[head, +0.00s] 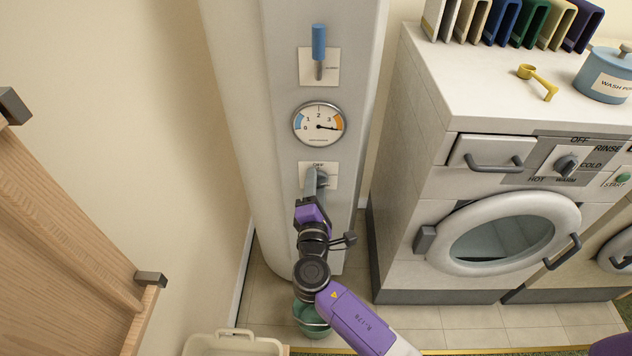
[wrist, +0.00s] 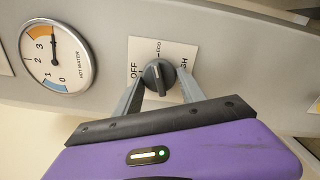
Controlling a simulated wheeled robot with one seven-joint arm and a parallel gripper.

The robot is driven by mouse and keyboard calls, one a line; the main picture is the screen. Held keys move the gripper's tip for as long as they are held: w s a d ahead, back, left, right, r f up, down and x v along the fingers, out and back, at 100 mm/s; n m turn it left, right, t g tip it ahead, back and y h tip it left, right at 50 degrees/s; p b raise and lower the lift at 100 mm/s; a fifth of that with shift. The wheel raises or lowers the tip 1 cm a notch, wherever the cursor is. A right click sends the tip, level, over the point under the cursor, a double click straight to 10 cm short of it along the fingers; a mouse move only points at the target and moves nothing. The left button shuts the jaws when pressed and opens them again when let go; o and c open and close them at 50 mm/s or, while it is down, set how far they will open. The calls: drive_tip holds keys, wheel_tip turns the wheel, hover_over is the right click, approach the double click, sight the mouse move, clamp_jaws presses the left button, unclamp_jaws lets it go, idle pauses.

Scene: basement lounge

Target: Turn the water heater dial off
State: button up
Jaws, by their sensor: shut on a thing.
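The water heater dial (wrist: 158,76) is a dark grey knob on a white plate (wrist: 133,48) marked OFF, ECO and a partly covered third word. In the wrist view OFF is on the left, ECO at the top and the third word on the right. The dial's pale mark appears to point towards ECO. My gripper (wrist: 162,84) is shut on the dial, with one grey finger on each side. In the head view my gripper (head: 316,180) reaches up to the plate and hides most of the dial.
Above the dial are a round gauge (head: 318,123), its needle in the orange zone, and a blue-handled lever (head: 318,45). A washing machine (head: 490,215) stands to the right. A wooden piece of furniture (head: 70,220) is at left; a cream bin (head: 233,345) and green bucket (head: 310,318) are below.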

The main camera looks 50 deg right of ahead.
drive_tip(key=shift+s+f+n+p, duration=0.1)
drive_tip(key=shift+n+p, duration=1.8)
drive_tip(key=shift+n, duration=1.55)
drive_tip(key=shift+s+f+n+p, duration=0.1)
drive_tip(key=shift+n+p, duration=1.75)
drive_tip(key=shift+n, duration=1.6)
drive_tip(key=o, duration=1.3)
drive_tip(key=shift+d, duration=0.1)
